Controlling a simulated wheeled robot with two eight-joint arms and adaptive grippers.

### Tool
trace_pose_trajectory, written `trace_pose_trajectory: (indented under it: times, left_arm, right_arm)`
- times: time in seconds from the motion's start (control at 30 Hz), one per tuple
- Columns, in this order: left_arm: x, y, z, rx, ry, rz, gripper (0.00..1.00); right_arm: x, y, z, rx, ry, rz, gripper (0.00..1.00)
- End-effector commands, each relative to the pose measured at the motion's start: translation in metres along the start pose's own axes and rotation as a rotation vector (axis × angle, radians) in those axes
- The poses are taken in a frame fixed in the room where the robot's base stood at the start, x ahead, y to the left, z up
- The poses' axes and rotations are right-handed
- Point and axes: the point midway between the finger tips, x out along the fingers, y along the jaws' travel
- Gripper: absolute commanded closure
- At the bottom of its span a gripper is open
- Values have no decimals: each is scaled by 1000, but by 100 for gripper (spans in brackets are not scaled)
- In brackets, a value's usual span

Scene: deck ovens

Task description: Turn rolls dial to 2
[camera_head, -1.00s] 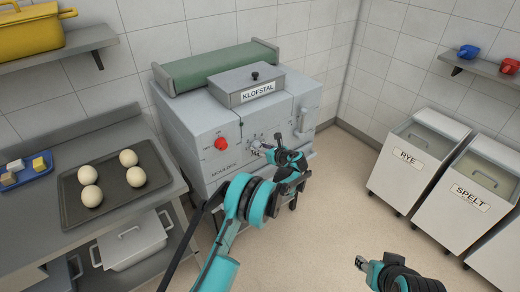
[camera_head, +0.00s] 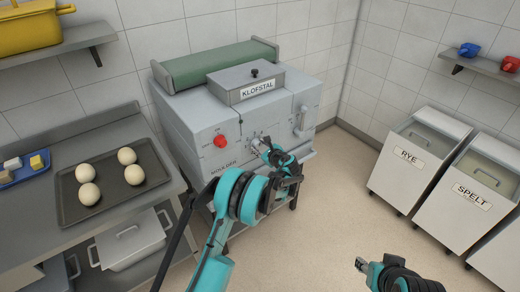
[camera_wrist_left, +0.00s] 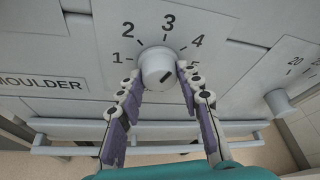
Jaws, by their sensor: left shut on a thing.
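The dial (camera_wrist_left: 157,66) is a pale round knob with 1 to 5 printed around it, on the front of the grey moulder (camera_head: 180,125). My left gripper (camera_head: 262,146) is at this dial. In the left wrist view its fingers (camera_wrist_left: 160,72) stand on either side of the knob, shut on it. My right gripper (camera_head: 361,263) is low at the right, away from the machine; its jaw opening is too small to tell.
A red knob (camera_head: 220,141) sits left of the dial, and a lever (camera_head: 300,120) to the right. Another numbered knob (camera_wrist_left: 279,102) is at the right in the wrist view. A dough tray (camera_head: 72,205) lies on the left counter. Flour bins (camera_head: 400,170) stand right, with open floor between.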

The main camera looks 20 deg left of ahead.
Motion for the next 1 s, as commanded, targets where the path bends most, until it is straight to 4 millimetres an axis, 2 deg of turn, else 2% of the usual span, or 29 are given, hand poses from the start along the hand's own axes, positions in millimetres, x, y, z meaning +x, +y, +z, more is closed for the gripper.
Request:
trace_pose_trajectory:
  times: [1.0]
  left_arm:
    - [4,4,0,-855,-4,-360,94]
  right_arm:
    - [51,0,37,0,0,0,60]
